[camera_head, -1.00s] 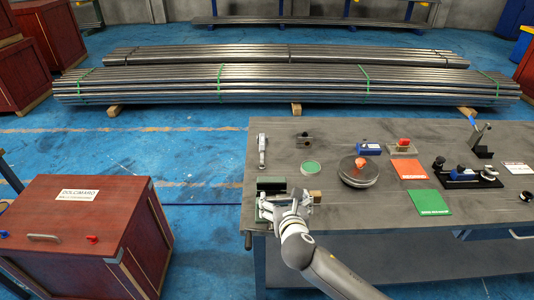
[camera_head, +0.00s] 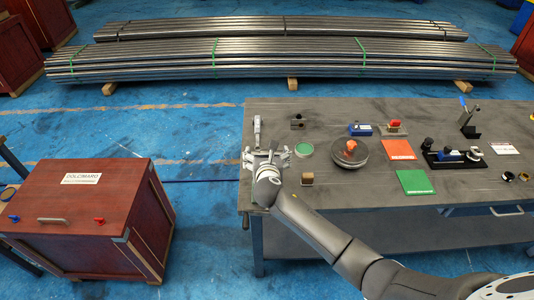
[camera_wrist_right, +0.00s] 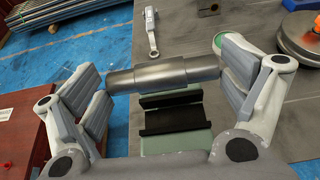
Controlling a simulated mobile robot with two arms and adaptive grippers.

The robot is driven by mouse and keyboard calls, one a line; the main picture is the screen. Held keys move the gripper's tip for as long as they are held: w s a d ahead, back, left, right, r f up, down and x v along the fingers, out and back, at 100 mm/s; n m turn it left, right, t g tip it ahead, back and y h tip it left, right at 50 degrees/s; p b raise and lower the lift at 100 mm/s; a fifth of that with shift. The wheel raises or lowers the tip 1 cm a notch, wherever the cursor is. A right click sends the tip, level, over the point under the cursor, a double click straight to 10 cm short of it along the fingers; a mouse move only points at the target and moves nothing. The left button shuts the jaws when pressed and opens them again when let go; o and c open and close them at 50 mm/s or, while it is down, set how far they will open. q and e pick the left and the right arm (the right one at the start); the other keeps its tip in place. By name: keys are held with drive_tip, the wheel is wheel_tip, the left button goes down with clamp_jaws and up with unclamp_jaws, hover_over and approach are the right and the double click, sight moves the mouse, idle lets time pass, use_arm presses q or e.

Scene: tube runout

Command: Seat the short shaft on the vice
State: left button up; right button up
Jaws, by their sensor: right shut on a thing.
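My right gripper (camera_head: 267,155) is over the left end of the workbench. It is shut on the short shaft (camera_wrist_right: 165,74), a grey stepped cylinder held crosswise by its ends between the two fingers in the wrist view. The vice (camera_wrist_right: 172,145) has a pale green body and black grooved jaws, and lies just below the shaft in the wrist view. The shaft appears above the jaws with a gap in the picture; I cannot tell the exact height. In the head view my gripper and arm hide the vice. My left gripper is not in view.
A wrench (camera_head: 257,130) lies beyond the gripper on the workbench (camera_head: 340,193). A brown block (camera_head: 307,179), a green disc (camera_head: 304,149) and a round plate (camera_head: 348,158) with an orange part stand to the right. A red crate (camera_head: 85,205) stands left of the bench.

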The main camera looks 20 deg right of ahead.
drive_tip(key=shift+f+b, duration=1.8)
drive_tip(key=shift+f, duration=1.05)
drive_tip(key=shift+p, duration=0.35)
drive_tip(key=shift+f, duration=0.1)
drive_tip(key=shift+f+b, duration=1.5)
drive_tip(key=shift+f, duration=0.6)
drive_tip(key=o, duration=1)
drive_tip(key=shift+s, duration=0.15)
